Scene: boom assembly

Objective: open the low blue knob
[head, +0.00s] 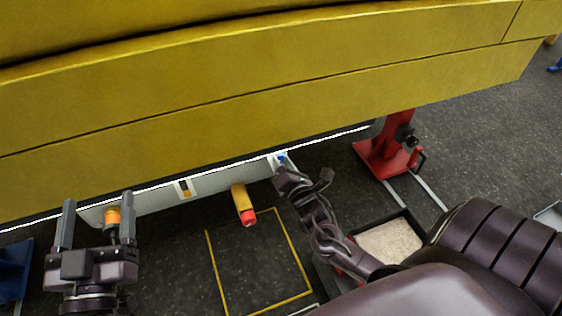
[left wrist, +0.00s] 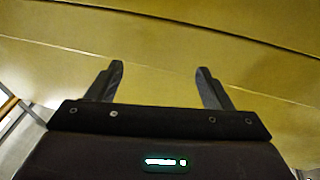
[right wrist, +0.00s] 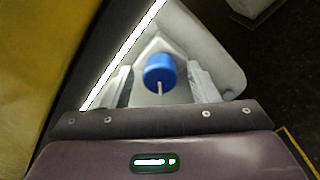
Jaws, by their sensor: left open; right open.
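The blue knob (right wrist: 160,72) sits on a pale triangular mount in the right wrist view, with a thin light mark on its face. A small part of the blue knob (head: 282,157) also shows in the head view, under the yellow boom. My right gripper (right wrist: 160,88) is open, with one finger on each side of the knob. Whether the fingers touch it cannot be told. My left gripper (head: 97,212) is open and empty at the lower left, near an orange knob (head: 112,215). In the left wrist view its fingers (left wrist: 160,82) point at the yellow surface.
The yellow boom (head: 250,90) spans the top. Below it runs a pale panel (head: 215,180) with a yellow cylinder with a red end (head: 243,205) sticking out. A red stand (head: 385,155) and a tray of pale grains (head: 388,240) are at the right. A yellow outline (head: 260,262) marks bare floor.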

